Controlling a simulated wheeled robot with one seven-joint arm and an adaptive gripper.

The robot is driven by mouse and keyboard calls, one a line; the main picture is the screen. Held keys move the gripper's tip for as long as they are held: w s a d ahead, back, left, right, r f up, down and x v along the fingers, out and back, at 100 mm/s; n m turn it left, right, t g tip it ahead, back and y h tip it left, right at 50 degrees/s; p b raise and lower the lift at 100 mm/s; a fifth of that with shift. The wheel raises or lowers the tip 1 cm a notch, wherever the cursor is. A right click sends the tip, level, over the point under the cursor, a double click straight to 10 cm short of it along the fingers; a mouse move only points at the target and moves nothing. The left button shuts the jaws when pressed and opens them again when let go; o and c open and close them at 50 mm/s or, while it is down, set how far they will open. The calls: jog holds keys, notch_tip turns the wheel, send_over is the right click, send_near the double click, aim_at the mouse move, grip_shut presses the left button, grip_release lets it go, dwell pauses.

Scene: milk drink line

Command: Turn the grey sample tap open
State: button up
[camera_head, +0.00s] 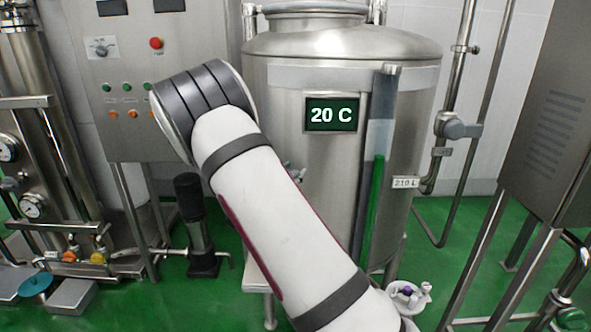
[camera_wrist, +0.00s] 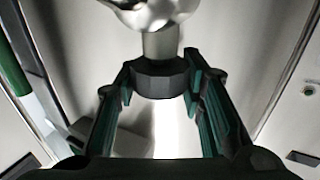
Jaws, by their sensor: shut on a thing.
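In the wrist view, my gripper (camera_wrist: 156,84) has one finger on each side of the dark grey faceted handle of the sample tap (camera_wrist: 160,76) and is shut on it. A short metal stem (camera_wrist: 160,45) joins the handle to a shiny rounded metal body (camera_wrist: 152,12) at the top of the view. In the head view, my white arm crosses the front of the steel tank (camera_head: 340,47) and hides my gripper. A small metal fitting (camera_head: 296,173) shows beside the arm; I cannot tell if it is part of the tap.
The tank carries a "20 C" display (camera_head: 332,114) and a green level tube (camera_head: 375,190). A control cabinet (camera_head: 130,75) stands at left, and a steel cabinet on legs (camera_head: 550,130) at right. A white container with small items (camera_head: 408,295) is at lower right. Green floor shows between them.

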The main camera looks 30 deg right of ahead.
jog(key=n+t+y+p, duration=0.2)
jog(key=t, duration=0.1)
jog(key=n+t+y+p, duration=0.1)
jog(key=shift+s+d+r+n+t+y, duration=0.1)
jog(key=shift+s+n+t+y, duration=0.2)
jog(key=shift+n+y, duration=0.1)
jog(key=n+t+y+p, duration=0.1)
jog(key=n+y+p, duration=0.1)
jog(key=y, duration=0.1)
jog(key=n+t+y+p, duration=0.2)
jog(key=y, duration=0.1)
jog(key=shift+d, duration=0.1)
jog(key=n+t+y+p, duration=0.1)
jog(key=n+y, duration=0.2)
jog(key=y, duration=0.1)
jog(key=shift+w+p, duration=0.1)
jog(key=shift+p, duration=0.2)
jog(key=shift+w+n+y+p, duration=0.1)
jog(key=shift+n+y+p, duration=0.1)
jog(key=shift+n+y, duration=0.85)
jog(key=shift+w+n+y+p, duration=0.15)
jog(key=shift+n+y, duration=0.4)
jog(key=shift+y, duration=0.9)
jog(key=shift+a+y, duration=0.2)
jog(key=shift+y, duration=0.1)
jog(key=o, duration=1.2)
jog(key=shift+c, duration=0.2)
jog(key=v, duration=1.2)
